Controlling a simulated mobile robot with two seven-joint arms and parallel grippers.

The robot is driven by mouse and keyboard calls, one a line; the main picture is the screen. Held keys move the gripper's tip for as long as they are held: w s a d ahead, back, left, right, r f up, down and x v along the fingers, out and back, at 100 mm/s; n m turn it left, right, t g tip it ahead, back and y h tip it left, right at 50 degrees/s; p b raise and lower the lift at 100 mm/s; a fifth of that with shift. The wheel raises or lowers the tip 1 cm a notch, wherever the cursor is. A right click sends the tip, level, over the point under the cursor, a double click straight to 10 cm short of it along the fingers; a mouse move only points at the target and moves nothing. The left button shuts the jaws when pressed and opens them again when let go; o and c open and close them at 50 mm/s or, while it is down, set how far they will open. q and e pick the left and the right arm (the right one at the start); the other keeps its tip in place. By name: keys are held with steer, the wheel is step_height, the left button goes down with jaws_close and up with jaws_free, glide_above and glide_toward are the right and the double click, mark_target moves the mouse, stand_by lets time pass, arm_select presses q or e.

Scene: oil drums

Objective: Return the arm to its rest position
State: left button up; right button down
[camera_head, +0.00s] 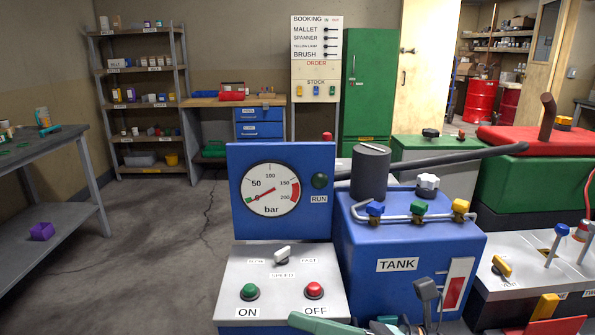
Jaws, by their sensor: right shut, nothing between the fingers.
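My right gripper (429,293) shows at the bottom, right of the middle, as dark grey fingers pointing up. It is shut and empty, in front of the lower part of the blue tank (376,244). Pale green parts of my own body cross the bottom edge beside it. My left gripper is out of view.
A blue gauge panel (315,221) stands behind a grey control box (273,305) with green ON and red OFF buttons. Red and green machinery (517,182) crowds the right. A grey workbench (79,146) stands at the left. The floor (150,245) between is clear.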

steer(key=w+d+f+m+t+h, duration=0.2)
steer(key=d+f+m+t+h, duration=0.15)
steer(key=f+m, duration=0.45)
steer(key=w+d+f+m+t+h, duration=0.1)
steer(key=d+f+m+t+h, duration=0.3)
steer(key=m, duration=0.9)
steer(key=w+d+f+m+t+h, duration=0.2)
steer(key=d+f+m+t+h, duration=0.25)
steer(key=m, duration=0.55)
steer(key=s+f+m+g+h, duration=0.2)
steer(key=s+f+m+g, duration=0.25)
steer(key=s+f, duration=0.4)
steer(key=s+f+m+g+h, duration=0.25)
steer(key=s+f+m, duration=0.3)
steer(key=f, duration=0.65)
arm_select(q)
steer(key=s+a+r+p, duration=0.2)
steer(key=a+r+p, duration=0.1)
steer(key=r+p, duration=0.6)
steer(key=p, duration=0.3)
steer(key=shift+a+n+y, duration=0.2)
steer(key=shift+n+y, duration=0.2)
arm_select(e)
steer(key=s+d+r, duration=0.2)
steer(key=d+r, duration=0.1)
steer(key=r, duration=0.6)
steer(key=shift+s, duration=0.15)
